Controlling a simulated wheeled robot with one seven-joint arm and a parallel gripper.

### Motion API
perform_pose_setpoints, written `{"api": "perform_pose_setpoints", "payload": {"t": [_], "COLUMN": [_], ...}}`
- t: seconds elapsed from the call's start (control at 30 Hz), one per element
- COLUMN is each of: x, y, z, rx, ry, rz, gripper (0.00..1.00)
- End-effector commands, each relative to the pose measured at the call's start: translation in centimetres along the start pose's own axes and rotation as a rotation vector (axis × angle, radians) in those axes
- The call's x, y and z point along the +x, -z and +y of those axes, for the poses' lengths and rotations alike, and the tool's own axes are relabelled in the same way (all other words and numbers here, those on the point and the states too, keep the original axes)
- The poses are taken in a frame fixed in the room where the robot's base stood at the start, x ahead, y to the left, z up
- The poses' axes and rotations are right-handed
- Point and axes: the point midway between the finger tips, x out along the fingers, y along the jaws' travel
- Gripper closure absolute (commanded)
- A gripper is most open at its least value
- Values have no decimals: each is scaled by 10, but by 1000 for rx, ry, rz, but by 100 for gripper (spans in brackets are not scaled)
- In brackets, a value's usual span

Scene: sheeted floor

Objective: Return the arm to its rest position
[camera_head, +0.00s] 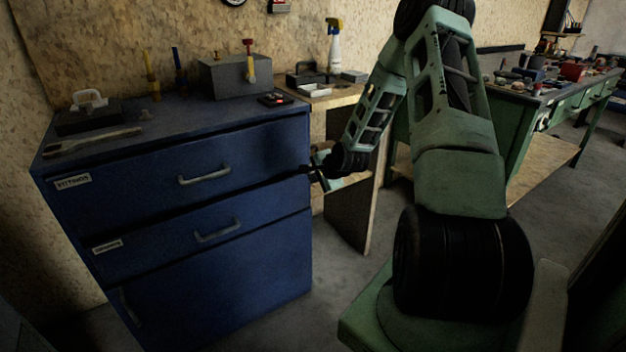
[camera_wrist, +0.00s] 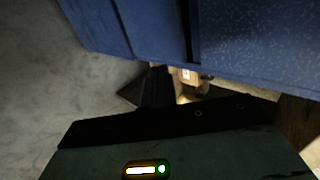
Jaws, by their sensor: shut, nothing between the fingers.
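My gripper (camera_head: 316,170) is at the right front edge of the blue drawer cabinet (camera_head: 205,245). My arm comes down to it from the upper right in the head view. The fingers are small and dark there and appear shut, with nothing seen between them. I cannot tell whether they touch the cabinet. In the wrist view my gripper (camera_wrist: 165,90) shows as a dark shape in the middle, with the blue cabinet side (camera_wrist: 240,35) close above it. The cabinet's upper drawer (camera_head: 200,170) and lower drawer (camera_head: 210,232) look closed or nearly so.
A wooden bench (camera_head: 320,97) with a spray bottle (camera_head: 334,48) stands behind my arm. A green workbench (camera_head: 520,125) is at the right. Grey floor (camera_head: 325,285) lies open before the cabinet's right side.

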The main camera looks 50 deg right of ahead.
Motion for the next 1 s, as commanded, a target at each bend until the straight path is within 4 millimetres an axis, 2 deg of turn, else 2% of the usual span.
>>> {"api": "perform_pose_setpoints", "payload": {"t": [0.3,0.43,0.6,0.87,0.97,1.0], "x": [-49,-65,-74,-74,-75,-76], "y": [1,1,0,-2,-23,-38], "z": [-1,-1,0,0,-5,-8], "rx": [1,0,0,-7,-78,-130], "ry": [-1,-1,-1,-3,-26,-43], "rz": [2,2,0,-3,-32,-53], "gripper": [100,100,100,100,100,100]}}
